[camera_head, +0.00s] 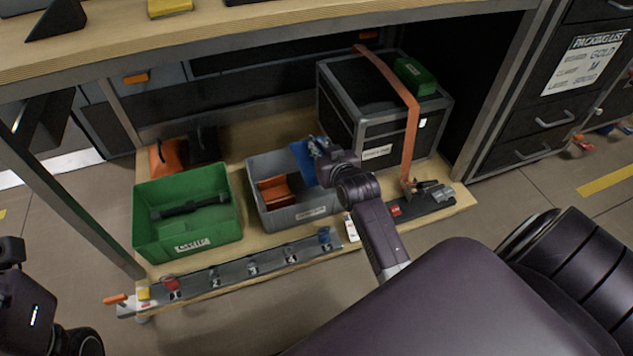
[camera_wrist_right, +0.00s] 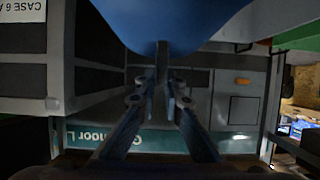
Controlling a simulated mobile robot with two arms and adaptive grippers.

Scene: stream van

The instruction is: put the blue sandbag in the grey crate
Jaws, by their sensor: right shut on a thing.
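The grey crate (camera_head: 291,214) stands on the wooden shelf board, between the green crate and the black case. An orange-brown item (camera_head: 273,192) lies inside it. My right gripper (camera_head: 317,148) is shut on the blue sandbag (camera_head: 301,161) and holds it over the back right part of the grey crate. The sandbag also hangs large across the top of the right wrist view (camera_wrist_right: 172,18), between the fingertips (camera_wrist_right: 161,60). The gripper partly hides it in the head view. Part of my left arm shows at the lower left, but its gripper is out of view.
The green crate (camera_head: 190,243) with a dark item stands left. The strapped black case (camera_head: 375,152) rises close to my right gripper, with a green box (camera_head: 415,76) on top. A grey rail (camera_head: 245,268) runs along the front. The bench top (camera_head: 220,40) overhangs behind.

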